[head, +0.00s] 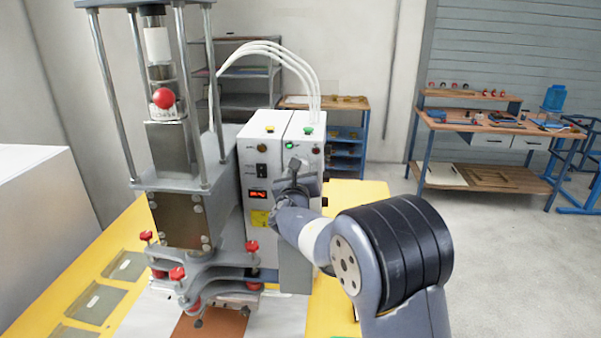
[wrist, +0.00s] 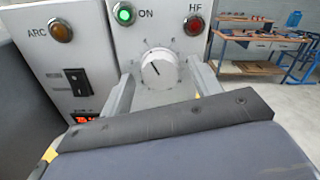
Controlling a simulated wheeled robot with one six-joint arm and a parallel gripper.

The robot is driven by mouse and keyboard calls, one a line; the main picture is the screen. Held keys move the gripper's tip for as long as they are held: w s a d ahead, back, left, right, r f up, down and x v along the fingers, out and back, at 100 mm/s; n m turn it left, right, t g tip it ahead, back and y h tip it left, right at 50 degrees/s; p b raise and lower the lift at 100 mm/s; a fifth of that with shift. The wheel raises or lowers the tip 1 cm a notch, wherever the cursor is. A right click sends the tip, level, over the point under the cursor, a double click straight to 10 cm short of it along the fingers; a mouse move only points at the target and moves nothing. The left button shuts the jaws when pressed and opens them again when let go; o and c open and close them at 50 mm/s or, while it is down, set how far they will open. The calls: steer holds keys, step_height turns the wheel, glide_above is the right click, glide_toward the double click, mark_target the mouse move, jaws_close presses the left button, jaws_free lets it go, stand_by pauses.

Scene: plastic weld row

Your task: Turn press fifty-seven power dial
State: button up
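The power dial (wrist: 160,70) is a round white knob with a dark pointer line, tilted toward the upper left, and scale marks around it. It is on the light grey front panel of the control box (head: 262,222). My gripper (wrist: 162,72) is open, one finger on each side of the dial, with a visible gap at both sides. Whether the fingertips reach as deep as the dial is hard to tell. In the head view my gripper (head: 297,172) is at the box front and hides the dial.
Near the dial are a green ON lamp (wrist: 124,13), a red HF lamp (wrist: 194,25), an amber ARC lamp (wrist: 61,31) and a black rocker switch (wrist: 77,82). The press (head: 180,212) stands left of the box. A workbench (head: 490,125) is far right; open floor lies before it.

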steer(key=c, duration=0.9)
steer(key=shift+c, duration=0.2)
steer(key=shift+f+m+b, duration=0.1)
steer(key=shift+m+b, duration=0.2)
steer(key=shift+b, duration=0.25)
